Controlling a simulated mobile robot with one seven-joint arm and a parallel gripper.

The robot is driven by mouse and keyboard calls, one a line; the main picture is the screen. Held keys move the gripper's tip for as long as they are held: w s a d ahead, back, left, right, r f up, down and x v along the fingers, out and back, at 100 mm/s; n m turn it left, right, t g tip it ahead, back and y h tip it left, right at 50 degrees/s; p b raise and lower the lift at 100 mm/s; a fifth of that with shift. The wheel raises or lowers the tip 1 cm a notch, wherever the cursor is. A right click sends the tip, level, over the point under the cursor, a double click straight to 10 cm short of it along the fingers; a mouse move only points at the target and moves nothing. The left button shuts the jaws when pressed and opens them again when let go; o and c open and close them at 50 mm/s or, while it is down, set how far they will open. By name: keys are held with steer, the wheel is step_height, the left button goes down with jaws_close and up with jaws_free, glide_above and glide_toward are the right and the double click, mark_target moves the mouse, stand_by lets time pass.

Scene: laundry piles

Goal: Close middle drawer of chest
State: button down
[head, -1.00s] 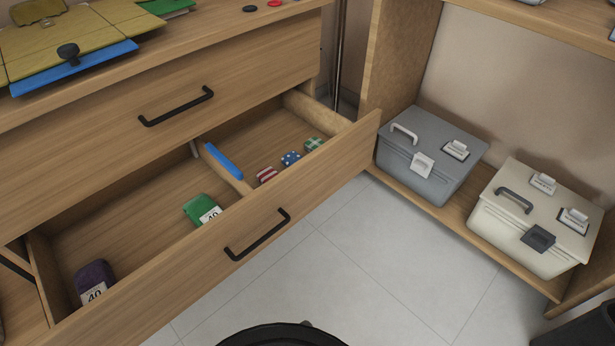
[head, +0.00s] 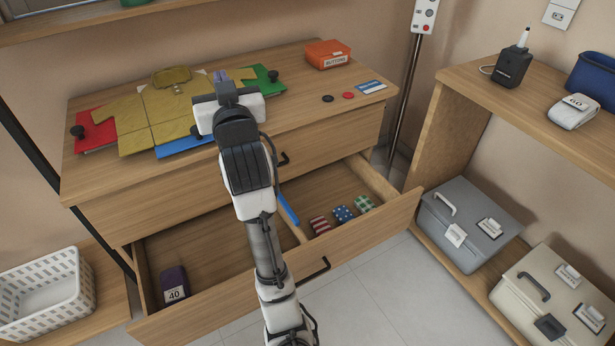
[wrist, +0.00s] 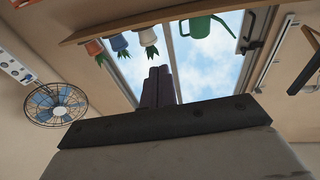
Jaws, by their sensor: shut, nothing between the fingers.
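The chest (head: 340,116) has its middle drawer (head: 382,223) pulled out, with a black bar handle (head: 313,270) on its front. Inside lie a dark purple item marked 40 (head: 174,284), a blue divider strip (head: 288,209), and small patterned folded cloths (head: 342,213). The drawer above it (head: 335,140) is shut. My gripper (head: 222,76) is raised above the chest top, over a yellow shirt, away from the drawer handle. In the wrist view my gripper (wrist: 158,84) has its fingers together, empty, pointing toward a window. My arm hides part of the drawer.
A yellow shirt (head: 130,119) lies on a folding board on the chest top, beside an orange buttons box (head: 327,54). A shelf at right holds a grey box (head: 470,215) and a cream box (head: 548,288). A white basket (head: 45,295) stands at left. Floor before the drawer looks clear.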

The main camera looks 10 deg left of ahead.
steer(key=w+d+f+m+g+h+p, duration=0.2)
steer(key=w+d+f+m+h+p, duration=0.15)
steer(key=d+f, duration=0.65)
steer(key=w+d+f+m+g+h+p, duration=0.2)
steer(key=d+f+m+h, duration=0.3)
steer(key=d, duration=1)
steer(key=s+d+f+m+g+y, duration=0.1)
steer(key=s+d+f+y, duration=0.1)
steer(key=s+d+f, duration=0.3)
steer(key=d+f+m+g+y, duration=0.1)
steer(key=d+f+g, duration=0.15)
steer(key=f, duration=0.45)
steer(key=m+y, duration=0.4)
steer(key=m, duration=0.2)
glide_toward(345, 231)
steer(key=shift+n, duration=0.25)
steer(key=p+x, duration=0.1)
steer(key=x, duration=0.4)
steer(key=shift+w+f+p, duration=0.25)
steer(key=shift+p, duration=0.1)
steer(key=shift+w+a, duration=0.25)
steer(key=shift+w, duration=0.05)
